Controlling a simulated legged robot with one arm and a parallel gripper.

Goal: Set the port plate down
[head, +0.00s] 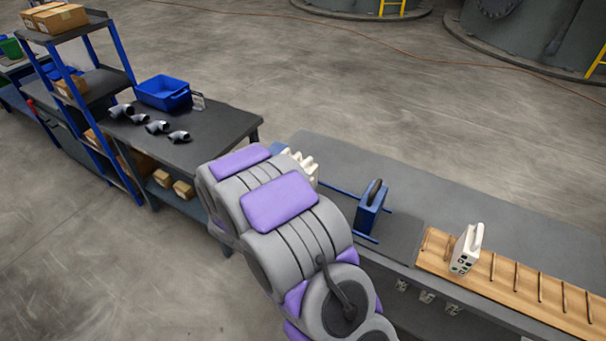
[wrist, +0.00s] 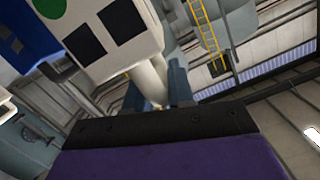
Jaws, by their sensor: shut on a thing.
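My gripper (wrist: 156,88) is shut on the pale handle (wrist: 150,76) of a white plate, which I take to be the port plate (wrist: 142,22). Its face has dark squares and a green dot and fills the upper left of the wrist view. In the head view my arm hides my gripper. White plate tops (head: 304,166) show just behind the arm, and I cannot tell whether the held plate is among them. Another white plate (head: 467,252) with dark marks stands upright on the slotted wooden rack (head: 535,290) at right.
A blue press plate (head: 372,212) with a black handle stands between blue rails on the grey bench (head: 400,185). Blue panels show at the wrist view's left edge. A dark table (head: 200,125) at left holds metal elbows and a blue bin (head: 163,93). Rack slots right of the standing plate are empty.

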